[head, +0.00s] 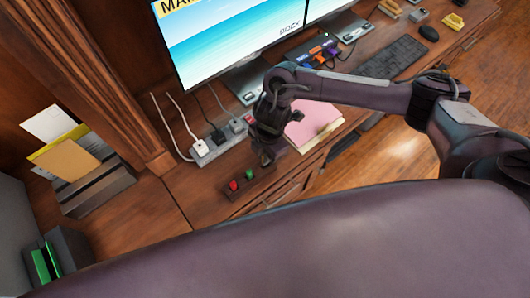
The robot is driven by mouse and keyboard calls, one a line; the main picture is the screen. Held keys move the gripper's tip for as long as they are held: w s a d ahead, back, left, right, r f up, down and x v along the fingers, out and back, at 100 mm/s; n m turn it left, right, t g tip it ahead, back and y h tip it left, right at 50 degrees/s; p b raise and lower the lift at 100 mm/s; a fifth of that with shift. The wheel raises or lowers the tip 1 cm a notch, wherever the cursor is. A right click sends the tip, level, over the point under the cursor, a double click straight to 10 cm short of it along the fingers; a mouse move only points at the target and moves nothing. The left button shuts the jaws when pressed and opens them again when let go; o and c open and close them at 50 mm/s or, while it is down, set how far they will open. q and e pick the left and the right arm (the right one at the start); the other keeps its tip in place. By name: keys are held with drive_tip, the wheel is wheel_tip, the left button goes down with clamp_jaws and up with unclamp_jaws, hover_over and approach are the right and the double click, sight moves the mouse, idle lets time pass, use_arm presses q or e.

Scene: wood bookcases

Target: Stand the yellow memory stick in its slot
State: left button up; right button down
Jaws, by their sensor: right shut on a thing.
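A small dark wooden holder (231,196) lies on the desk. A red stick (233,185) and a green stick (249,174) stand in it, side by side. My right gripper (266,160) points down at the right end of the holder, beyond the green stick. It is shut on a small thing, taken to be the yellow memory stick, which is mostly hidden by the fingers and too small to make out. I cannot tell whether it touches the holder. My left gripper is not in view.
Pink paper (314,124) lies to the right. A file sorter (98,191) stands left. A monitor (240,38) and keyboard (392,58) are farther back. Bare desk lies left of the holder.

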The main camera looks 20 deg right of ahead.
drive_tip(key=shift+f+b, duration=1)
drive_tip(key=shift+f, duration=0.7)
drive_tip(key=c, duration=1.4)
unclamp_jaws()
drive_tip(key=shift+r, duration=0.1)
drive_tip(key=shift+c, duration=0.2)
wheel_tip(320, 180, up, 8)
drive_tip(key=shift+w+d, duration=0.15)
drive_tip(key=shift+d, duration=0.3)
drive_tip(key=shift+f, duration=0.2)
